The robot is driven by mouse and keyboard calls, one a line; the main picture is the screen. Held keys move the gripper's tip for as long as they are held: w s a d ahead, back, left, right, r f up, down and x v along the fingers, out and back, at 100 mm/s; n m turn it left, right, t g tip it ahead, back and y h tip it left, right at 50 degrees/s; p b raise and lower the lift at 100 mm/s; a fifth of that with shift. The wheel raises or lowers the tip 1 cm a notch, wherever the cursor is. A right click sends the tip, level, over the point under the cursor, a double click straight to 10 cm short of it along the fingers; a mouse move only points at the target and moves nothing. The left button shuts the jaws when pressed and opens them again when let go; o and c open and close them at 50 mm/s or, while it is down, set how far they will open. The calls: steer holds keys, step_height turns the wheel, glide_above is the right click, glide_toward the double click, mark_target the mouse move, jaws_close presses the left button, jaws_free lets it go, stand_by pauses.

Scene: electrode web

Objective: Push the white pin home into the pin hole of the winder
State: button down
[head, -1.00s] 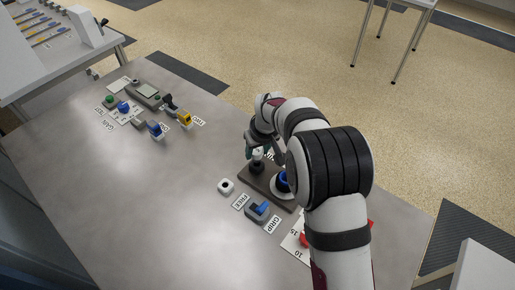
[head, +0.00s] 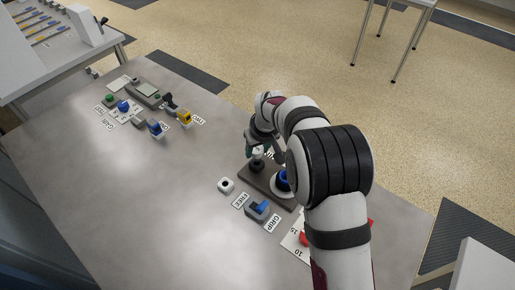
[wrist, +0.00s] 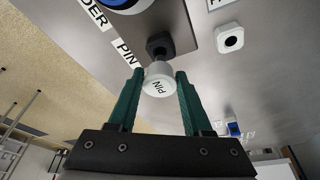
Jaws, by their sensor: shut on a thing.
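My gripper is shut on the pin. Beyond the head, the pin's narrower end meets the black pin-hole block (wrist: 160,44) of the winder; how deep it sits is hidden. In the head view the pin (head: 257,153) stands above the black block (head: 257,166) on the brown winder plate (head: 271,190). My arm covers part of the plate there.
A blue-centred white round part (head: 281,181) is on the plate near my arm. A white square piece with a dark hole (head: 226,185) and a blue rocker switch (head: 257,209) between FREE and GRIP labels lie in front.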

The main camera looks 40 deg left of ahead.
mark_target(259, 153)
steer(key=shift+f, duration=1.6)
steer(key=shift+c, duration=1.2)
jaws_free()
steer(key=v, duration=1.5)
steer(key=shift+r, duration=0.35)
steer(key=shift+d, duration=0.1)
steer(key=s+d+r+m, duration=0.1)
steer(key=d+r+m, duration=0.15)
steer(key=d, duration=0.45)
steer(key=d+r+m, duration=0.1)
steer(key=d+m, duration=0.2)
steer(key=d, duration=0.4)
steer(key=s+d+r+m+g+h, duration=0.1)
steer(key=s+d+m, duration=0.65)
steer(key=d, duration=0.65)
steer(key=s+d+f+m, duration=0.1)
steer(key=s+d+m, duration=0.1)
steer(key=s, duration=0.4)
steer(key=s+d+f+m+g, duration=0.1)
steer(key=s+d+m, duration=0.1)
steer(key=s, duration=0.4)
steer(key=shift+s+d+f+m, duration=0.3)
steer(key=shift+d, duration=0.45)
